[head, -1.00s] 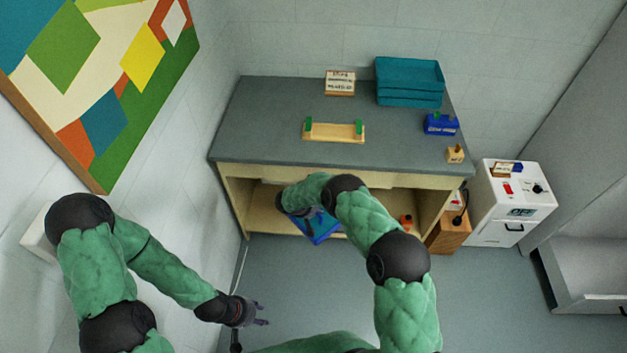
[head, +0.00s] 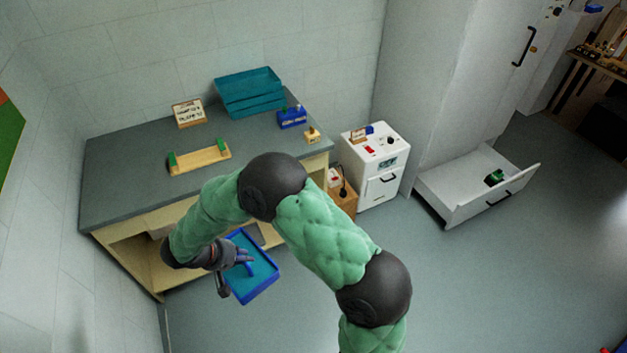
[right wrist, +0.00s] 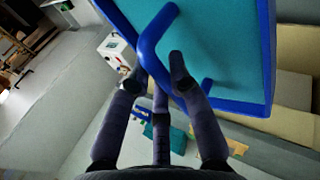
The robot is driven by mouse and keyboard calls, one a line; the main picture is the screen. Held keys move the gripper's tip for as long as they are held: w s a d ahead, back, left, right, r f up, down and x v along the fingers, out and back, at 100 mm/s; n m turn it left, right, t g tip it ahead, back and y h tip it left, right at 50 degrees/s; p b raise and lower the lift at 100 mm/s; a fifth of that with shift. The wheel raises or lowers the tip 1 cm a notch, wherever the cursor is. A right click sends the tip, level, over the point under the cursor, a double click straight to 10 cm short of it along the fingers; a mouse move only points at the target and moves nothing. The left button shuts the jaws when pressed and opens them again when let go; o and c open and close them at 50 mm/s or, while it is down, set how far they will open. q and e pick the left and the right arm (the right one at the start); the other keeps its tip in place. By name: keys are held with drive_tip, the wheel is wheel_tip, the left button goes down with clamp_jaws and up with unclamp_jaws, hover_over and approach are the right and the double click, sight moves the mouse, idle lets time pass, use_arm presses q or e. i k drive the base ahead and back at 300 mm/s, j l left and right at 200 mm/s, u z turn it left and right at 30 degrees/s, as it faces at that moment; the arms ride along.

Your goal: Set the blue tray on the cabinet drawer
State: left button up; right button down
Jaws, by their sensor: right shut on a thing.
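The blue tray (head: 262,277) has a blue rim and a teal inside. It is held off the floor in front of the bench's lower opening, tilted in the head view. My right gripper (head: 238,262) is at the tray's left part. In the right wrist view its fingers (right wrist: 158,82) are closed around a blue handle bar on the tray (right wrist: 215,50). The cabinet drawer (head: 470,205) is pulled out low on the tall grey cabinet at the right, well away from the tray. A small dark green object (head: 494,178) lies in it. My left gripper is out of view.
The bench (head: 120,190) carries a wooden cradle (head: 200,159), stacked teal trays (head: 250,92), a sign (head: 188,113) and a blue box (head: 292,117). A white appliance (head: 376,170) and a wooden box (head: 343,200) stand between bench and cabinet. The floor (head: 450,290) before the drawer is clear.

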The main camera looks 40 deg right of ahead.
sight(456, 195)
drive_tip(key=i+z, duration=0.1)
drive_tip(key=z, duration=1.35)
drive_tip(key=i+j+z, duration=0.25)
drive_tip(key=z, duration=0.15)
drive_tip(key=i+j+z, duration=0.3)
drive_tip(key=z, duration=0.15)
drive_tip(key=i+j+z, duration=0.15)
drive_tip(key=j+z, duration=0.25)
drive_tip(key=i+j, duration=0.1)
drive_tip(key=j, duration=0.2)
drive_tip(key=i+j, duration=0.1)
drive_tip(key=j, duration=0.2)
drive_tip(key=i+l, duration=0.3)
drive_tip(key=i, duration=0.2)
drive_tip(key=i+l, duration=0.3)
drive_tip(key=i, duration=0.15)
drive_tip(key=i+l, duration=0.3)
drive_tip(key=i, duration=0.2)
drive_tip(key=i+l, duration=0.25)
drive_tip(key=i, duration=0.25)
drive_tip(key=i+l+z, duration=0.1)
drive_tip(key=i+l, duration=0.2)
drive_tip(key=i, duration=0.2)
drive_tip(key=i+l, duration=0.25)
drive_tip(key=i, duration=0.25)
